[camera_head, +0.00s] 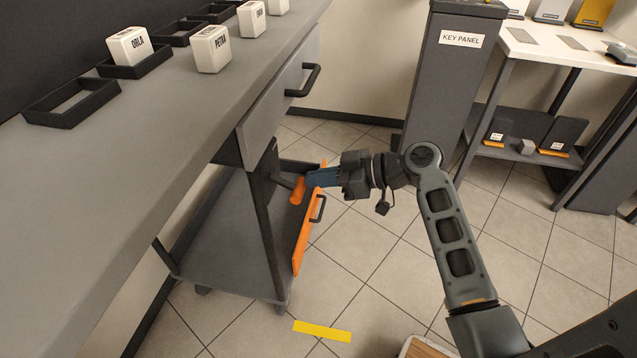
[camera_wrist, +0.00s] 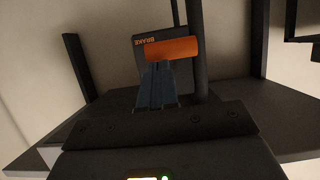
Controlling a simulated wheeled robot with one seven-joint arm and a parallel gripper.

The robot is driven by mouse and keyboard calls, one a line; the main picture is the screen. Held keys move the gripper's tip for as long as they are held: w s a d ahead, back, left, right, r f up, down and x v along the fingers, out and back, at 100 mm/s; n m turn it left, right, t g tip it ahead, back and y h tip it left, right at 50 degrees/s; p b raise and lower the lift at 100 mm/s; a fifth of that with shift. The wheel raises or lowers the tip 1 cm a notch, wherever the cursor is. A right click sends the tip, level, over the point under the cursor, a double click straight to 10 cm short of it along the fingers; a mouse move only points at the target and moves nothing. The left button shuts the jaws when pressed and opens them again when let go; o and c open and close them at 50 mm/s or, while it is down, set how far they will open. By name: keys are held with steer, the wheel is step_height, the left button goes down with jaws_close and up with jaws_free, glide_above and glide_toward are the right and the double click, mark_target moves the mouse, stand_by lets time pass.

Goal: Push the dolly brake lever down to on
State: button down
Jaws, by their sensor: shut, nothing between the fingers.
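The dolly (camera_head: 215,235) is a low dark grey cart under the counter, with upright posts. Its brake lever (camera_head: 298,190) has a dark arm from the post and an orange grip. In the wrist view the orange grip (camera_wrist: 172,49) lies across a dark plate (camera_wrist: 147,42) whose lettering is hard to read. My gripper (camera_head: 312,179) is shut and empty, its blue fingers at the grip. In the wrist view the fingertips (camera_wrist: 157,68) sit just below the grip's left part; I cannot tell if they touch it. The lever's pivot is not clearly visible.
An orange panel (camera_head: 305,240) with a dark handle stands at the dolly's right side. The counter (camera_head: 190,110), with white labelled blocks and black trays, overhangs it, with a drawer (camera_head: 270,105). A key panel post (camera_head: 450,85) stands behind.

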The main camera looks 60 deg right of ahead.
steer(key=shift+f+b, duration=0.35)
steer(key=shift+f, duration=0.2)
stand_by(0.4)
